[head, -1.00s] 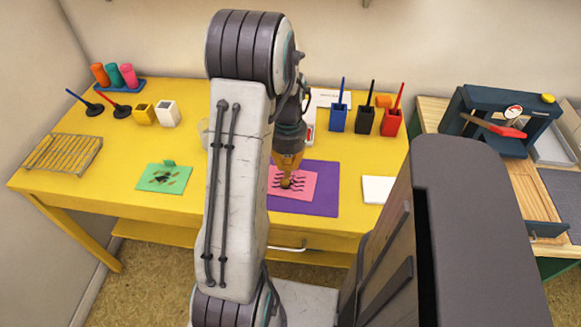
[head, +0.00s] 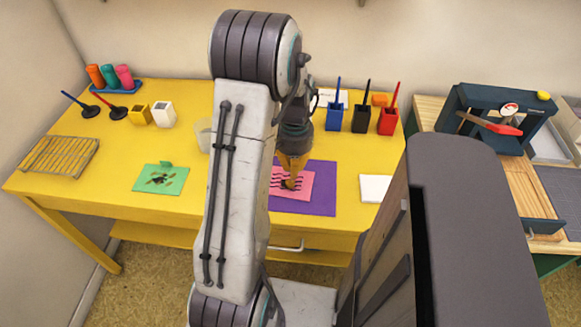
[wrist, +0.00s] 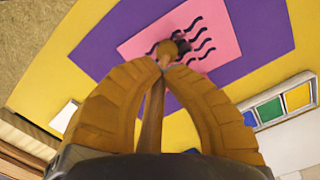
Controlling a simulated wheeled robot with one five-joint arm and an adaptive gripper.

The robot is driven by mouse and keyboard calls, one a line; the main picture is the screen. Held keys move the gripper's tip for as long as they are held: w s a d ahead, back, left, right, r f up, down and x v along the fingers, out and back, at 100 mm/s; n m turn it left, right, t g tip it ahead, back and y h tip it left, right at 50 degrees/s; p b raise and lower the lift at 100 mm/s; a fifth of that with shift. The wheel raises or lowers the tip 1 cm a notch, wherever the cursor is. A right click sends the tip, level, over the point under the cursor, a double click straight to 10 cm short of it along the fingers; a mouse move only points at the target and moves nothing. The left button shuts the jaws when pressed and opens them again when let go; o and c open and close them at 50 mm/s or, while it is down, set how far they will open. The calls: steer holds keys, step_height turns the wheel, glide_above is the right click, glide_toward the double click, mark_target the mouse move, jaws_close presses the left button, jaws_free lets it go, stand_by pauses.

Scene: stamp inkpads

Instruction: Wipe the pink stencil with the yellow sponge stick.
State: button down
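The pink stencil (head: 306,179) has black wavy slots and lies flat on the purple sheet (head: 326,195) on the yellow table. In the wrist view the pink stencil (wrist: 137,50) is just beyond my fingertips. My gripper (head: 292,172) points down over the stencil. In the wrist view my gripper (wrist: 163,68) is closed around a thin brownish stick (wrist: 151,118), which seems to be the sponge stick. Its small tan and dark end (wrist: 171,49) is at the stencil's face, over the slots. I cannot tell whether it touches. The sponge's colour is not clear.
A green stencil card (head: 160,179) lies to the left. Blue, black and red holders (head: 361,119) with sticks stand at the back right. A white pad (head: 374,188) lies right of the purple sheet. An inkpad tray (wrist: 284,102) shows in the wrist view. My arm hides the table's middle.

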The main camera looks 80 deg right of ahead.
steer(key=shift+w, duration=0.15)
steer(key=shift+w, duration=0.45)
steer(key=shift+w, duration=0.15)
steer(key=shift+w, duration=0.45)
steer(key=shift+s, duration=0.15)
steer(key=shift+s, duration=0.5)
steer(key=shift+s, duration=0.15)
steer(key=shift+s, duration=0.35)
